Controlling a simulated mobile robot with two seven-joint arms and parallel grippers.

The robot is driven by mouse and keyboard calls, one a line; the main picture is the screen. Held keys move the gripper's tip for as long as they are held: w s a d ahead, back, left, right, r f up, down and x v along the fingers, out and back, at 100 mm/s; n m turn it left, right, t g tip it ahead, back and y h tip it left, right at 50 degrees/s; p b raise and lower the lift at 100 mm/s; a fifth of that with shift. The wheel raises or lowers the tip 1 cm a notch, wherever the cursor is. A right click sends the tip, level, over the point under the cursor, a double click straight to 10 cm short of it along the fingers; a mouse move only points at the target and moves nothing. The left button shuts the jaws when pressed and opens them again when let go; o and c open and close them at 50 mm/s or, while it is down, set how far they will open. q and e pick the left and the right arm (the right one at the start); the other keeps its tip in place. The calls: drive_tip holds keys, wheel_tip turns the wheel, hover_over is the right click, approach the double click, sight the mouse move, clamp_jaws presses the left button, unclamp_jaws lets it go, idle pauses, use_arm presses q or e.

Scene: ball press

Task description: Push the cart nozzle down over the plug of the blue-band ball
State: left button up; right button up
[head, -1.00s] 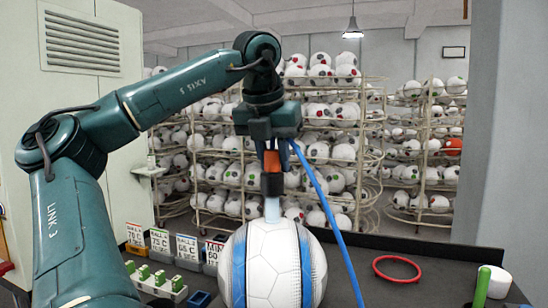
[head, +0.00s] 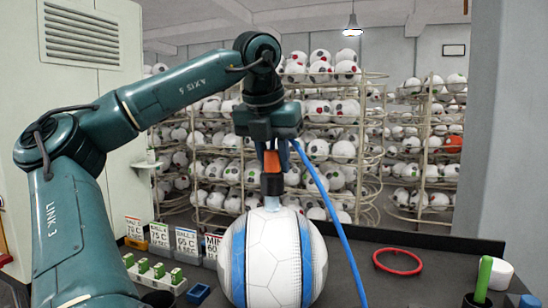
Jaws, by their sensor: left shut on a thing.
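My left gripper (head: 271,158) points down above the ball and is shut on the cart nozzle (head: 272,184), which has an orange upper part, a black collar and a pale tip. A blue hose (head: 335,222) runs from it down to the right. The blue-band ball (head: 272,258), white with blue bands on both sides, stands directly below on the dark bench. The nozzle's pale tip meets the top of the ball, and only a short length of it shows. The plug is hidden under the tip, so I cannot tell how far the nozzle covers it. My right gripper is not in view.
Labelled card bins (head: 186,243) and a white block with green pieces (head: 155,273) stand left of the ball, near a small blue tray (head: 198,293). A red ring (head: 398,262) lies at right. A green-handled tool (head: 484,278) stands in a dark holder. The bench between is clear.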

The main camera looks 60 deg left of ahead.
use_arm(q)
drive_tip(key=shift+f+b, duration=0.5)
drive_tip(key=shift+f, duration=0.25)
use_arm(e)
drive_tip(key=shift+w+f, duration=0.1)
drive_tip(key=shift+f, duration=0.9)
use_arm(q)
drive_tip(key=shift+f, duration=0.1)
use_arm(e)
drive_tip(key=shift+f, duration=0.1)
use_arm(q)
drive_tip(key=o, duration=1.1)
drive_tip(key=shift+v, duration=0.75)
drive_tip(key=p+v, duration=0.1)
drive_tip(key=v, duration=1.1)
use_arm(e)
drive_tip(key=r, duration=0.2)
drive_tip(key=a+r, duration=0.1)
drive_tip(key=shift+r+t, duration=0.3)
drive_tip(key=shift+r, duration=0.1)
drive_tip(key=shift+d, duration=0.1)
